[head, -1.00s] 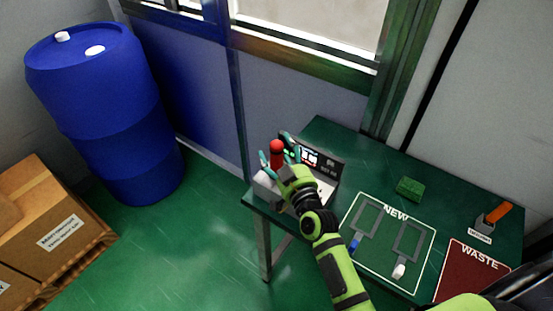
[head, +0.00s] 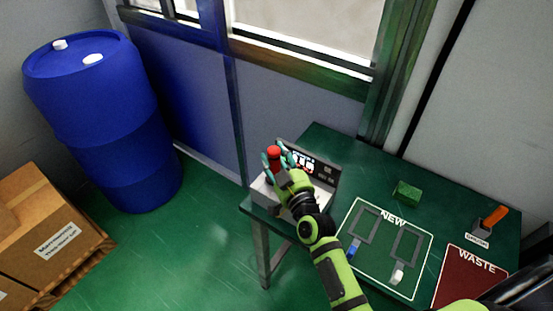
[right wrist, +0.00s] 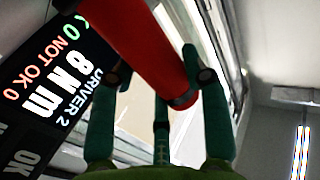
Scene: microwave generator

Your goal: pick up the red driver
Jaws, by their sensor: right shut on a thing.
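The red driver (head: 274,152) is a red cylinder with a rounded top, held at the far left end of the green table. It also fills the upper middle of the right wrist view (right wrist: 150,50), where it slants between the fingers. My right gripper (head: 276,162) is shut on it, with teal fingers on both sides; in the right wrist view the gripper (right wrist: 160,100) has its fingers against the driver. The driver's lower end is hidden behind the gripper in the head view. My left gripper is not in view.
A grey tool station with a dark display (head: 310,165) stands just behind the gripper; its display (right wrist: 50,85) reads "DRIVER 2". The table holds a green NEW mat (head: 372,262), a red WASTE mat (head: 470,275), a green block (head: 407,192) and an orange-handled brush (head: 494,217). A blue drum (head: 100,120) stands left.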

